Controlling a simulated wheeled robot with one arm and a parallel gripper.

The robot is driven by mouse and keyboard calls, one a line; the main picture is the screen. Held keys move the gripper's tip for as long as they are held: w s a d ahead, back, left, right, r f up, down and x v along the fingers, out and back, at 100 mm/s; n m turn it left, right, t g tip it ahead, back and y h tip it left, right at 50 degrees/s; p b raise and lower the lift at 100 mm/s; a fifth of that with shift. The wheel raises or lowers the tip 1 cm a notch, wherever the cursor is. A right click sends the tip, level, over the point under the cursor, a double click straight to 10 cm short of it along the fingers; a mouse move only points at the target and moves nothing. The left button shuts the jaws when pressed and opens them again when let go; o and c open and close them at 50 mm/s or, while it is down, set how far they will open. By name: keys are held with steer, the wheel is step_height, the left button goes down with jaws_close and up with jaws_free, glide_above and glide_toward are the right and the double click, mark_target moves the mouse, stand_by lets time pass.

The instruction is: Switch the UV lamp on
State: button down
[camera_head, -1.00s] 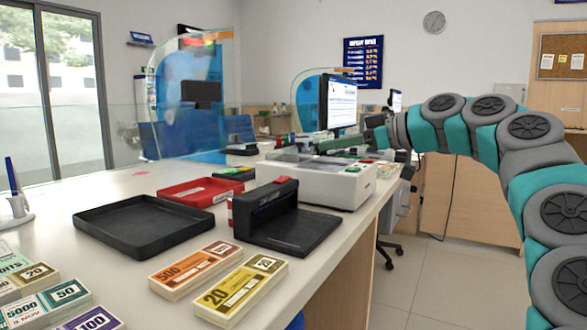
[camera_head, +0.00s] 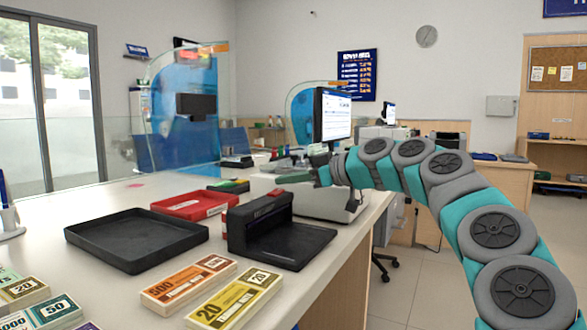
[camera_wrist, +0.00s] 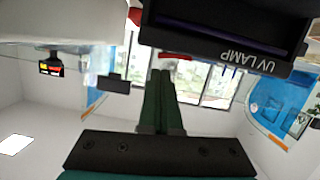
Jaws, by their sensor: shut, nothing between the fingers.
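The UV lamp (camera_head: 262,225) is a black device with a raised hood and a flat base, standing near the counter's right edge in the head view. A small red switch (camera_head: 277,193) shows on top of its hood. In the wrist view, which is upside down, the hood (camera_wrist: 215,30) with the white "UV LAMP" lettering fills the top right. My gripper (camera_head: 298,177) is behind the lamp in the head view, its fingers pointing left. In the wrist view its dark green fingers (camera_wrist: 163,75) are shut together and empty, with the hood beyond them. I cannot tell the exact gap to the switch.
A black tray (camera_head: 135,262) and a red tray (camera_head: 190,213) lie left of the lamp. Banknote bundles (camera_head: 235,298) lie in front. A white machine (camera_head: 330,203) stands behind the lamp, close to my arm. A glass screen (camera_head: 185,110) stands farther back.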

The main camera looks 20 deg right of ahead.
steer(key=shift+f, duration=0.3)
steer(key=shift+w+d+f+m, duration=0.15)
steer(key=shift+f+m, duration=0.25)
steer(key=shift+f, duration=0.1)
steer(key=shift+r, duration=0.2)
